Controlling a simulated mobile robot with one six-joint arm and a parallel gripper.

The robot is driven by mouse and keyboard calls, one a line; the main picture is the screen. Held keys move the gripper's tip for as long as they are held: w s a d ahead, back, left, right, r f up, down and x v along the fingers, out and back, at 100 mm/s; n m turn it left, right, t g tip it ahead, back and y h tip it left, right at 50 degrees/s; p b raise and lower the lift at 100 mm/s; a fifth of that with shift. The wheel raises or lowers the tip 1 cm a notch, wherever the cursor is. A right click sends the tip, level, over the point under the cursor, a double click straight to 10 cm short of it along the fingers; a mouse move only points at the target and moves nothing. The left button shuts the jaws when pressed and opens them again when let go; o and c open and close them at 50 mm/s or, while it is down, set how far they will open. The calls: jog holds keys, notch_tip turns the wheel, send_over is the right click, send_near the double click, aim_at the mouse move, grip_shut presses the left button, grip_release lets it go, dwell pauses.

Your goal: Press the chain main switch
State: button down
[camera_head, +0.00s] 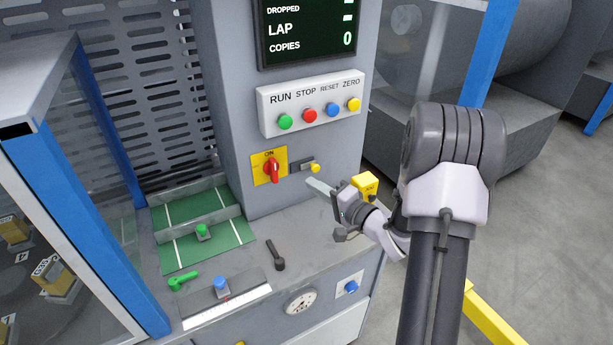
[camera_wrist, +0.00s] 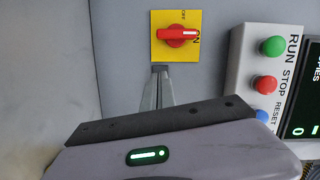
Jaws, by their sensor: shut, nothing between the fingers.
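A red rotary switch (camera_head: 271,169) sits on a yellow plate on the front of the grey column. It shows the word ON above it, and its handle stands toward that word. In the wrist view the red switch (camera_wrist: 177,35) is at top centre, with OFF lettered on another edge of its plate. My gripper (camera_head: 309,181) is shut and empty, to the right of and a little below the switch in the head view. In the wrist view its fingertips (camera_wrist: 160,68) point at the plate's edge, and I cannot tell the gap in depth.
A small lever with a yellow knob (camera_head: 314,168) is between the switch and my gripper. Above is a button box (camera_head: 310,104) with green, red, blue and yellow buttons.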

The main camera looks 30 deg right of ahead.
jog(key=v, duration=0.4)
jog(key=shift+s+d+f+p, duration=0.1)
jog(key=shift+s+p, duration=0.05)
jog(key=shift+p, duration=0.15)
